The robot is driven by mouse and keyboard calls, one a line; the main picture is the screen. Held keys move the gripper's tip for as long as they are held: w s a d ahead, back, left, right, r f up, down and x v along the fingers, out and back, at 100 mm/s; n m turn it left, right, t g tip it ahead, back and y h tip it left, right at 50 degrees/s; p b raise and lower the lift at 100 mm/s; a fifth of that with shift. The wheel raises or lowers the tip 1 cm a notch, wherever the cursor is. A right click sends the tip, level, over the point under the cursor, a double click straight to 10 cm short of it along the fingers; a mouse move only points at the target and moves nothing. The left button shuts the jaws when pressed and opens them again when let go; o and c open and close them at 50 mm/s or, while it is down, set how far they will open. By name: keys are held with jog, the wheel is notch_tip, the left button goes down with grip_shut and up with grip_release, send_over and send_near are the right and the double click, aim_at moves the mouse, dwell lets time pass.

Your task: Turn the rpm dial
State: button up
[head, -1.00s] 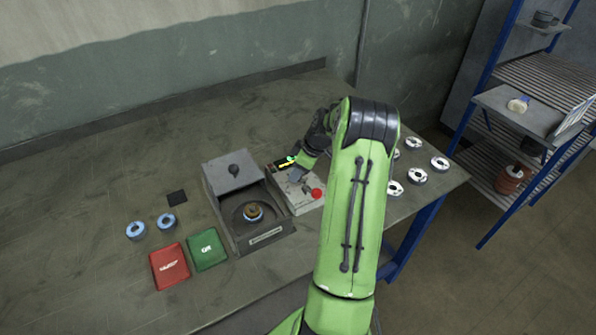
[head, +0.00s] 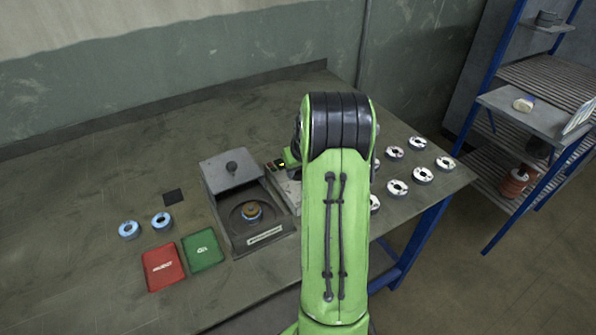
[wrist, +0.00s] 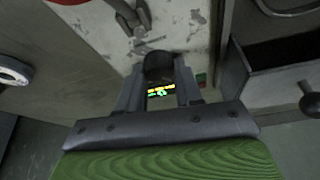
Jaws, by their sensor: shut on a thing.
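The grey control box (head: 287,188) stands beside the spindle machine and is mostly hidden behind my arm in the head view. In the wrist view its worn pale face (wrist: 185,25) shows. The dark round rpm dial (wrist: 158,66) sits between my two fingers, and my gripper (wrist: 158,78) is shut on it. A small lit display (wrist: 161,91) with yellow and green marks shows just behind the dial, between the fingers. A grey lever (wrist: 132,18) and part of a red button (wrist: 66,2) are further along the face. The dial's pointer is not readable.
The spindle machine (head: 222,221) with its open lid stands close on the left. Several flap discs (head: 422,175) lie on the right of the table. Two blue discs (head: 129,229), a red pad (head: 163,268) and a green pad (head: 203,250) lie left. A shelf rack (head: 515,105) stands right.

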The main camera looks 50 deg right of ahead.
jog(key=shift+m, duration=0.5)
jog(key=shift+h, duration=0.3)
jog(key=o, duration=1)
jog(key=v, duration=0.5)
jog(key=p+v, duration=0.1)
jog(key=v, duration=0.4)
jog(key=p+v, duration=0.1)
jog(key=v, duration=0.4)
jog(key=shift+w+r, duration=0.1)
jog(key=shift+r, duration=0.4)
